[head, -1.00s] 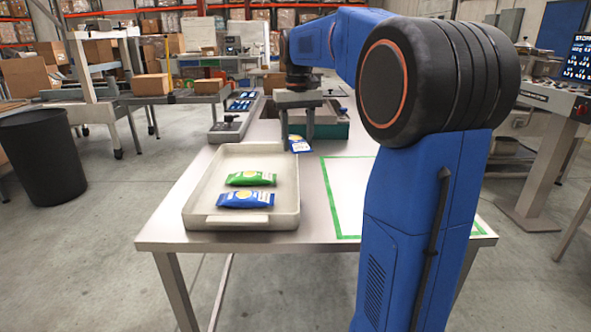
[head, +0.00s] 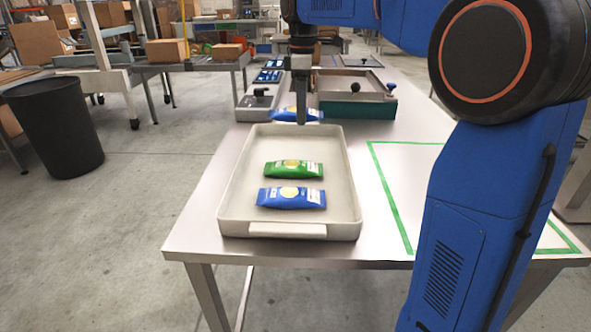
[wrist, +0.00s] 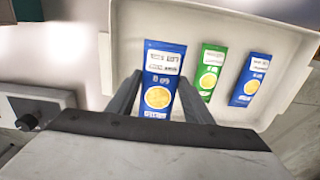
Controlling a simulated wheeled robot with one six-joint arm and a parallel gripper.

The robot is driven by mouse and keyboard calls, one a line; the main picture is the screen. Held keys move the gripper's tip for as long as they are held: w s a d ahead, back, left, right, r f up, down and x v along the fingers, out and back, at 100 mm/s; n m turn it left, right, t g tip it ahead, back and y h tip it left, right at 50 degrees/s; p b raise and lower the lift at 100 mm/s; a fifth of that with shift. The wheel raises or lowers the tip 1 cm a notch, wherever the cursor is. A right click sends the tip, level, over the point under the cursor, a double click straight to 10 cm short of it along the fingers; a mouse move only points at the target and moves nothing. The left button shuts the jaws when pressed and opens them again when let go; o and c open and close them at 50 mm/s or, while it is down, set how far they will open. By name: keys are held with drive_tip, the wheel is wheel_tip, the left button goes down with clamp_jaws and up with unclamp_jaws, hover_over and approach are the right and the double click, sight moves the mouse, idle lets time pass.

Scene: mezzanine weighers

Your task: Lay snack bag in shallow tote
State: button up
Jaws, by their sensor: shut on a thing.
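My gripper (head: 301,118) is shut on a blue snack bag (head: 283,113), holding it at the far edge of the shallow tote (head: 234,190). In the wrist view the held snack bag (wrist: 160,85) sits between my two fingers (wrist: 155,98), with the tote (wrist: 125,50) behind it. The tote is a pale, low-walled tray on the metal table. A green snack bag (head: 294,169) and another blue snack bag (head: 291,197) lie flat inside it, side by side, towards its near end. The far part of the tote floor is bare. Whether the held bag touches anything is hard to tell.
A scale with a black knob (head: 258,101) stands behind the tote at left. A green-taped rectangle (head: 412,175) on the table is empty. A black bin (head: 55,128) stands on the floor at left.

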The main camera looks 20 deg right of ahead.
sight(300, 153)
wheel_tip(300, 153, down, 10)
drive_tip(key=shift+a+r, duration=0.1)
idle(0.4)
drive_tip(key=o, duration=1)
drive_tip(key=shift+o, duration=0.2)
wheel_tip(300, 153, up, 12)
